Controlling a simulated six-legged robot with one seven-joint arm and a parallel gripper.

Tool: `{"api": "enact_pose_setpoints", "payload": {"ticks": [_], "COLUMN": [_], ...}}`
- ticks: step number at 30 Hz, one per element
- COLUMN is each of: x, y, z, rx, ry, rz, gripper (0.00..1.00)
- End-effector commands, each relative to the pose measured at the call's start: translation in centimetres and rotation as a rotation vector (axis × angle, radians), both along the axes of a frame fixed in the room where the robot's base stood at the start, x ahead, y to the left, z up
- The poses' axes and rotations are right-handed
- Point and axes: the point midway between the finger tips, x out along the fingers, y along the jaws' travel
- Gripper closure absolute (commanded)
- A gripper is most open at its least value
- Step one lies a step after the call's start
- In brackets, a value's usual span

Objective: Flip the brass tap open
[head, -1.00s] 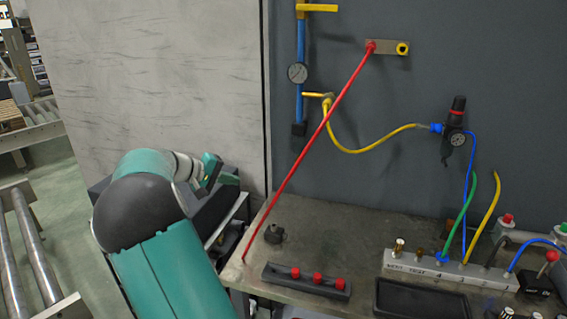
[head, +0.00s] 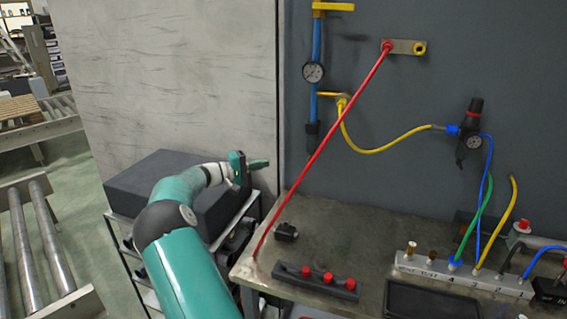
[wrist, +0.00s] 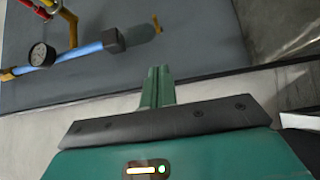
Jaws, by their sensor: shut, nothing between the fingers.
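A blue pipe (head: 316,42) on the grey panel carries an upper yellow lever (head: 333,6) and a lower yellow lever (head: 327,94). Both levers lie roughly level. A brass-coloured fitting (head: 410,248) stands on the grey manifold block (head: 460,273) on the bench; I cannot tell surely which of these is the brass tap. My gripper (head: 260,163) is shut and empty, left of the panel and apart from the pipe. In the wrist view its green fingers (wrist: 157,86) are together, with the pipe (wrist: 75,53) beyond at upper left.
A red rod (head: 322,147) slants from the panel's bracket to the bench's left corner, crossing in front of the panel. A gauge (head: 313,72) is on the pipe. A yellow hose (head: 385,150) runs to the regulator (head: 472,130). A dark box (head: 150,190) lies under my arm.

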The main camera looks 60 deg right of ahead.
Motion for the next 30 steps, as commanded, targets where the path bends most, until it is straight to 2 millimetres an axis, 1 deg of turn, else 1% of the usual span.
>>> {"api": "enact_pose_setpoints", "payload": {"ticks": [5, 16, 18, 22, 26, 30], "x": [-1.6, -6.0, -7.2, -8.8, -9.5, -9.6], "y": [-2.1, -8.0, -7.9, -8.2, -8.3, -8.3], "z": [0.0, 0.0, 0.0, 0.0, 0.0, 0.0], "rx": [0.000, 0.000, 0.002, 0.002, 0.001, 0.000], "ry": [-0.001, 0.000, -0.002, -0.001, -0.001, -0.001], "rz": [-0.003, -0.004, -0.003, -0.002, 0.000, 0.000], "gripper": [1.00, 1.00, 1.00, 1.00, 1.00, 1.00]}}
